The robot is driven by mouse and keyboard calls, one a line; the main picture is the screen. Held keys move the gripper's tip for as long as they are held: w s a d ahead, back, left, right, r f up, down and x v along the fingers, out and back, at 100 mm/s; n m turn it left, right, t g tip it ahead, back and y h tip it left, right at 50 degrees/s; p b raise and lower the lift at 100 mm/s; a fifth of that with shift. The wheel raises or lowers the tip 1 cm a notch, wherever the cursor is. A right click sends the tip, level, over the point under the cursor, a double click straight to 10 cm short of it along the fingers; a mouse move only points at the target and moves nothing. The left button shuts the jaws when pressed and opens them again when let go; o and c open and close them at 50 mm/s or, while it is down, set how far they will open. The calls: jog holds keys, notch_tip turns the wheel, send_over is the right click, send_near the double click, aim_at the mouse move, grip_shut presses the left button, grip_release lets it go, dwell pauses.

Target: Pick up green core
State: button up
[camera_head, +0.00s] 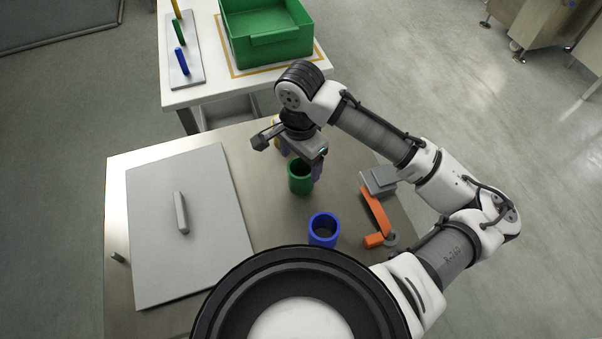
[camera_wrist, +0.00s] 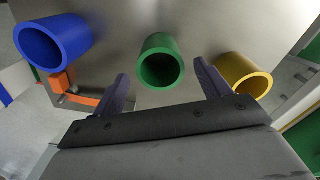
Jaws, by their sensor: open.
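The green core (camera_head: 300,177) is a short hollow cylinder standing upright on the steel table, near its middle. In the wrist view the green core (camera_wrist: 161,62) is ahead of my gripper (camera_wrist: 165,82), roughly centred between the two dark fingers. The fingers are spread apart with nothing held between them. In the head view my gripper (camera_head: 318,168) is over the table just behind and right of the green core. Its fingers are partly hidden there. I cannot tell the exact gap between fingers and core.
A blue core (camera_head: 323,229) stands in front, and a yellow core (camera_wrist: 242,79) stands at the right in the wrist view. An orange handle (camera_head: 376,217) lies right of the blue core. A grey panel (camera_head: 150,230) covers the left side. A green bin (camera_head: 266,38) stands on the white table behind.

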aim_at(301, 171)
notch_tip(301, 171, down, 5)
jog(key=shift+w+d+p, duration=0.1)
jog(key=shift+p, duration=0.35)
jog(key=shift+c, duration=0.2)
jog(key=c, duration=1)
jog(key=shift+r, duration=0.15)
